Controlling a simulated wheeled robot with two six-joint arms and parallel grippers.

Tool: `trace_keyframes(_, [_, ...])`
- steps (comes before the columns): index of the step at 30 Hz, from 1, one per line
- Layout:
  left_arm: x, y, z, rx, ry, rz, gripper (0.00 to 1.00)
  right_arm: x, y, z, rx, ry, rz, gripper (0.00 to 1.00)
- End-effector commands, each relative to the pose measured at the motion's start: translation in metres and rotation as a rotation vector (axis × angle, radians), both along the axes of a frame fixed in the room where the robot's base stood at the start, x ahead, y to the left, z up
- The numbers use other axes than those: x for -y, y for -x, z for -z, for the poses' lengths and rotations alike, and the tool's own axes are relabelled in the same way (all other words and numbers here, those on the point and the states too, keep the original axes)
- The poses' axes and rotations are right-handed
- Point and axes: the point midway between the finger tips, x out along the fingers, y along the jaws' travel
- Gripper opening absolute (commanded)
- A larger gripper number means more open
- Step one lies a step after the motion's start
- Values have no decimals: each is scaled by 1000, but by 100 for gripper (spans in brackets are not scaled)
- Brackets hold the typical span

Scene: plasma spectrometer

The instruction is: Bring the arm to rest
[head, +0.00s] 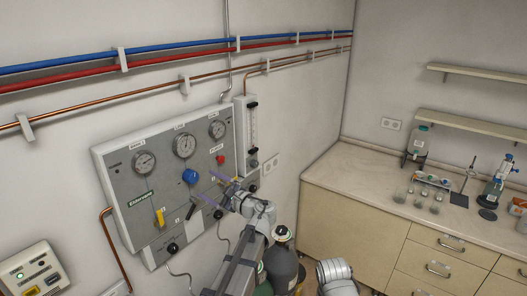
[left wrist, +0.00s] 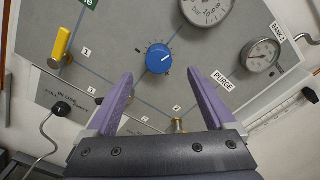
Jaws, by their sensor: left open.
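My left arm reaches up from the bottom middle of the head view. Its gripper (head: 211,188) is in front of the grey gas panel (head: 118,165). In the left wrist view the gripper (left wrist: 159,76) has its two purple fingers spread wide, with nothing between them. The blue knob (left wrist: 158,58) shows just beyond and between the fingertips; I cannot tell how far away it is. The same blue knob (head: 190,176) is left of the fingers in the head view. The right gripper is not in view.
The panel carries round gauges (head: 184,146), a yellow handle (head: 160,217) and a red knob (head: 220,159). A counter (head: 345,165) with glassware is at right. Blue and red pipes (head: 180,50) run along the wall.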

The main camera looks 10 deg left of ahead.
Motion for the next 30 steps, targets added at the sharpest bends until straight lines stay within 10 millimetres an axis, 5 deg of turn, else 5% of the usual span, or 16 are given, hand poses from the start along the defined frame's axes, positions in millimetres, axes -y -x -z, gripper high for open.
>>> trace_keyframes(4, [8,9,28,30,80,-5,88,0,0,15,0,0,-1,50])
trace_keyframes(8, [33,33,98,104,304,-32,88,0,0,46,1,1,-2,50])
trace_keyframes(15, [113,94,244,209,813,-182,88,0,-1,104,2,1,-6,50])
trace_keyframes(21, [195,157,340,205,1174,-382,88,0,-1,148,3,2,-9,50])
trace_keyframes(25, [242,196,380,168,1340,-517,88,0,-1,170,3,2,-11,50])
trace_keyframes(30, [282,231,404,118,1463,-645,88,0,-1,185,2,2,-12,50])
